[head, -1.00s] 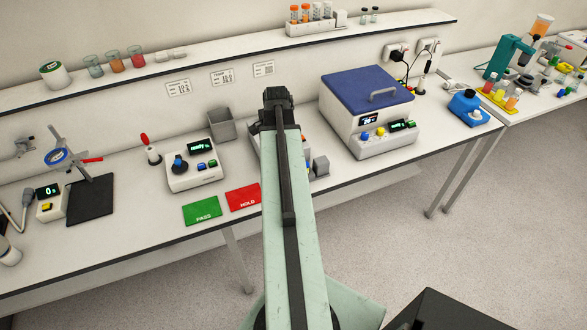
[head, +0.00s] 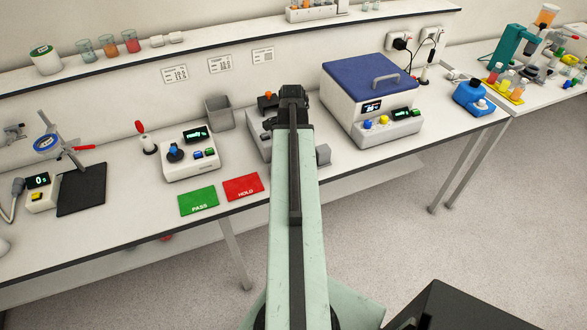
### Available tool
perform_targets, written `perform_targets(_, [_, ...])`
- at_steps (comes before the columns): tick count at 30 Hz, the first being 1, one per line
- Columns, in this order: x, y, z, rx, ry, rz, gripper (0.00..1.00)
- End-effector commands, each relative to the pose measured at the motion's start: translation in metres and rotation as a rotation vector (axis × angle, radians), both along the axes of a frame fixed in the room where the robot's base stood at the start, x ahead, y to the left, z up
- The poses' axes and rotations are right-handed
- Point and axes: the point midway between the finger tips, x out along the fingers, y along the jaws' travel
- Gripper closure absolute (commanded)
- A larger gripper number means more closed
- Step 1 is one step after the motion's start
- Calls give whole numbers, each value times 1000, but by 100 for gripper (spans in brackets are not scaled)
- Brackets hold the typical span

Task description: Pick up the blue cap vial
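I cannot pick out a blue cap vial for certain. Several small vials with coloured caps stand around a yellow rack (head: 503,92) on the far right table, too small to read surely. My gripper end (head: 291,97) is a dark block at the tip of my pale green arm, over the back middle of the bench. Its fingers are hidden, so I cannot see whether it is open or holds anything. My arm covers part of a grey device (head: 258,135) and whatever lies behind it. A small orange-topped thing (head: 268,96) shows just left of the gripper end.
A blue-lidded white box (head: 370,90) stands right of my arm. A grey bin (head: 219,113), a dial device (head: 190,153), a green PASS mat (head: 198,201) and a red HOLD mat (head: 243,187) are to the left. A wall shelf (head: 215,52) runs above the bench.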

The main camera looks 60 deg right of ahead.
Motion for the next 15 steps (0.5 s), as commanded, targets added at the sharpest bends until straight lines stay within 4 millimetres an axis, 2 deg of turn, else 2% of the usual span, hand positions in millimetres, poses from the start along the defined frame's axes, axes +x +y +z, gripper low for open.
perform_targets(1, [0,0,-15,0,0,0,48])
perform_targets(8, [0,0,-13,0,0,1,48])
perform_targets(9, [0,0,-13,0,0,1,51])
perform_targets(14, [0,0,-13,0,0,1,95])
perform_targets(15, [0,0,-13,0,0,1,100])
